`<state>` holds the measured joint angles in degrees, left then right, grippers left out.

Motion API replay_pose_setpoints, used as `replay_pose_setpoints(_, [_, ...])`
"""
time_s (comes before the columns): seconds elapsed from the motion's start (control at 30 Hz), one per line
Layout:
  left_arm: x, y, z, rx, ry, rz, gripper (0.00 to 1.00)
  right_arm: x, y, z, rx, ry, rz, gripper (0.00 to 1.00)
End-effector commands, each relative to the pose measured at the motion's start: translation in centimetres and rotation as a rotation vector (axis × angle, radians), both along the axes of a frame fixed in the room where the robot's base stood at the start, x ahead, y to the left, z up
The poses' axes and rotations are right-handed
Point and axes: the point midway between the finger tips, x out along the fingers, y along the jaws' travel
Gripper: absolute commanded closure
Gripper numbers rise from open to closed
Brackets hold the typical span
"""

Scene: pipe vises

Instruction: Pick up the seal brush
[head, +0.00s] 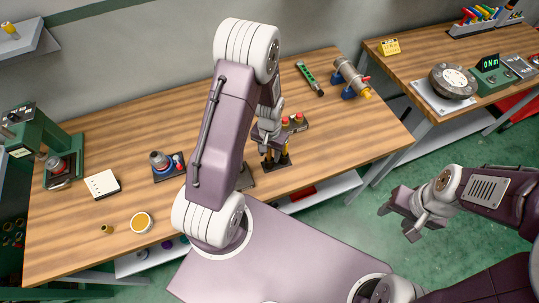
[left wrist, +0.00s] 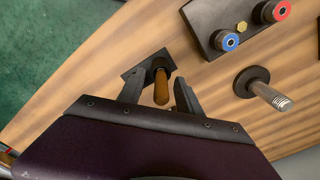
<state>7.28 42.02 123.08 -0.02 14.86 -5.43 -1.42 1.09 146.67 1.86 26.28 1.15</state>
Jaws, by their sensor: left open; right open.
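What looks like the seal brush shows in the left wrist view as an upright orange-brown handle (left wrist: 161,90) in a dark square holder. My left gripper (left wrist: 158,97) is open, with one finger on each side of the handle. Whether the fingers touch it cannot be told. In the head view my left gripper (head: 267,135) is above the dark stand (head: 275,162) on the workbench, and my arm partly hides this area. My right gripper (head: 396,224) is open and empty over the floor, right of the bench.
A dark plate with a blue-ringed and a red-ringed knob (left wrist: 228,41) lies beside the holder. A threaded metal post on a round base (left wrist: 268,94) stands to its right.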

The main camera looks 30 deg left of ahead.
Motion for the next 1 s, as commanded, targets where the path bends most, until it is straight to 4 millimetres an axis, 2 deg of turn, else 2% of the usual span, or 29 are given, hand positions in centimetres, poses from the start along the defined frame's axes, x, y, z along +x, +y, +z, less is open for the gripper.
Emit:
replay_pose_setpoints(0.03, [0.0,0.0,0.0,0.000,0.000,0.000,0.67,0.0,0.0,0.0,0.000,0.000,0.000,0.50])
replay_pose_setpoints(0.13, [0.0,0.0,0.0,0.000,0.000,0.000,0.95,0.0,0.0,0.0,0.000,0.000,0.000,0.50])
replay_pose_setpoints(0.17, [0.0,0.0,0.0,0.000,0.001,0.000,1.00,0.0,0.0,0.0,0.000,0.000,0.000,0.50])
replay_pose_setpoints(0.47, [0.0,0.0,0.1,0.000,0.000,0.000,1.00,0.0,0.0,0.0,0.000,0.000,0.000,0.50])
replay_pose_setpoints(0.57, [0.1,0.0,0.7,0.000,-0.003,0.000,1.00,0.0,0.0,-0.1,0.000,0.000,0.000,0.50])
replay_pose_setpoints(1.0, [0.1,0.0,8.0,0.000,-0.004,0.000,1.00,0.0,0.0,-0.4,0.000,0.000,0.000,0.50])
